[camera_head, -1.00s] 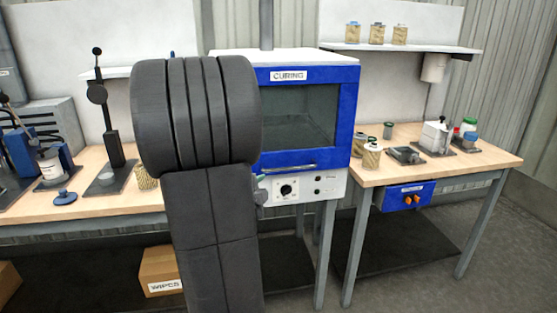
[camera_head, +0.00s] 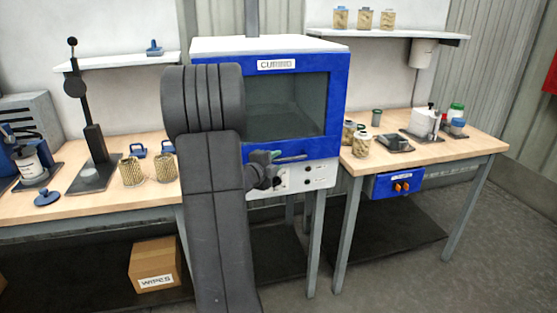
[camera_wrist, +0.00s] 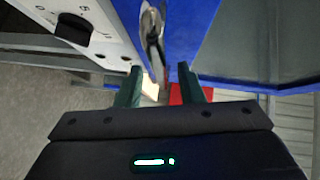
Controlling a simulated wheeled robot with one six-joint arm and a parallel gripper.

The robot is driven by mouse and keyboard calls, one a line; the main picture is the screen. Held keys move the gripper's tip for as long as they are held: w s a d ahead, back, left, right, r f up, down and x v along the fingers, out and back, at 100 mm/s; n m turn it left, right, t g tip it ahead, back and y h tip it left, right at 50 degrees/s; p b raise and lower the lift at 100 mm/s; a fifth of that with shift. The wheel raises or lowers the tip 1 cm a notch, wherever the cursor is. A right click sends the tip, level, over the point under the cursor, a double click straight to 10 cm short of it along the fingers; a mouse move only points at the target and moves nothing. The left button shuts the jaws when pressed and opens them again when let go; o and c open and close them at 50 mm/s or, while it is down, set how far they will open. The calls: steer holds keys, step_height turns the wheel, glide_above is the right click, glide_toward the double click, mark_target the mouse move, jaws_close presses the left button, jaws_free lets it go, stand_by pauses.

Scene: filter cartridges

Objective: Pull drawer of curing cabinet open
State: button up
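The curing cabinet (camera_head: 335,95) is a blue-framed box with a dark window and a "CURING" label. Its drawer front looks closed. A metal bar handle (camera_head: 293,157) runs along the lower blue edge; in the wrist view the handle (camera_wrist: 152,25) lies ahead, in line with the gap between the fingers. My gripper (camera_head: 276,156) is at the left part of the handle, partly hidden by my arm. In the wrist view my gripper (camera_wrist: 160,72) has its green fingers apart with nothing clamped. Whether the fingertips flank the handle is unclear.
A white control panel with a black knob (camera_wrist: 73,28) sits beside the fingers, below the handle. Benches stand either side: filter cartridges (camera_head: 132,171) on the left, jars (camera_head: 362,144) and a scale on the right. A wipes box (camera_head: 155,265) is below.

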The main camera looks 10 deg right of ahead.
steer(key=shift+x, duration=1.15)
jaws_close()
steer(key=shift+s, duration=0.15)
steer(key=s+d+b, duration=0.1)
steer(key=s+b, duration=0.5)
steer(key=s, duration=2.5)
steer(key=shift+f, duration=0.1)
